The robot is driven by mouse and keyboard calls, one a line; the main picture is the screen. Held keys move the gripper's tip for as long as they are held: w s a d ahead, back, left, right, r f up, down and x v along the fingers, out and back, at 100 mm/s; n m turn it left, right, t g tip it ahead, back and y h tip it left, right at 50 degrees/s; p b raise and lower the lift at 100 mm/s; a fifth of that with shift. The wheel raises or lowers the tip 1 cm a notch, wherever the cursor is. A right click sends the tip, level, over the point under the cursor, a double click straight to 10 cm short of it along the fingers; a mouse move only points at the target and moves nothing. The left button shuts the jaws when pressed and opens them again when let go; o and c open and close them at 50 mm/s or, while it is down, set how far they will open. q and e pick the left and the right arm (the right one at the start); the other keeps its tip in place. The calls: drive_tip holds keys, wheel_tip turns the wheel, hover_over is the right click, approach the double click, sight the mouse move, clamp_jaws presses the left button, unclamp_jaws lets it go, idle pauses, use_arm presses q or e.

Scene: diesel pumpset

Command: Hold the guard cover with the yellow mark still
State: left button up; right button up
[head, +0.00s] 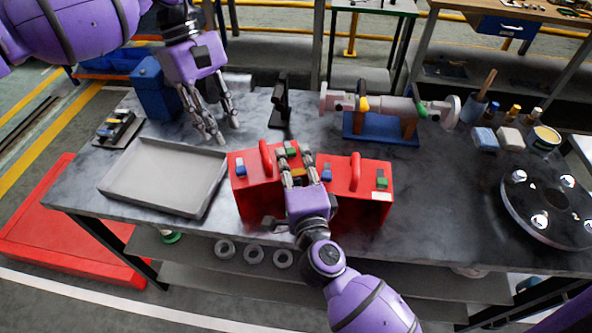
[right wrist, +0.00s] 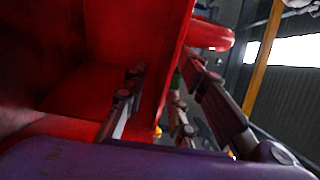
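Two red guard covers with handles stand side by side near the table's front edge: a left one (head: 250,193) and a right one (head: 373,206). A small yellow-orange mark (head: 298,173) shows between my right gripper's fingers; which cover carries it is hard to tell. My right gripper (head: 296,158) is low over the gap between the handles, fingers apart. In the right wrist view its fingers (right wrist: 155,105) stand on either side of a red wall (right wrist: 172,62), with a gap visible on one side. My left gripper (head: 224,133) is open and empty above the table, behind the grey tray.
The empty grey tray (head: 150,200) lies left of the covers. A blue stand with a pipe-like assembly (head: 390,108) is behind them. A black disc (head: 548,205) lies at the right. Bare tabletop (head: 445,190) lies between the covers and disc.

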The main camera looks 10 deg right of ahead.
clamp_jaws()
idle(0.3)
drive_tip(key=shift+c, duration=1)
unclamp_jaws()
drive_tip(key=shift+c, duration=0.3)
clamp_jaws()
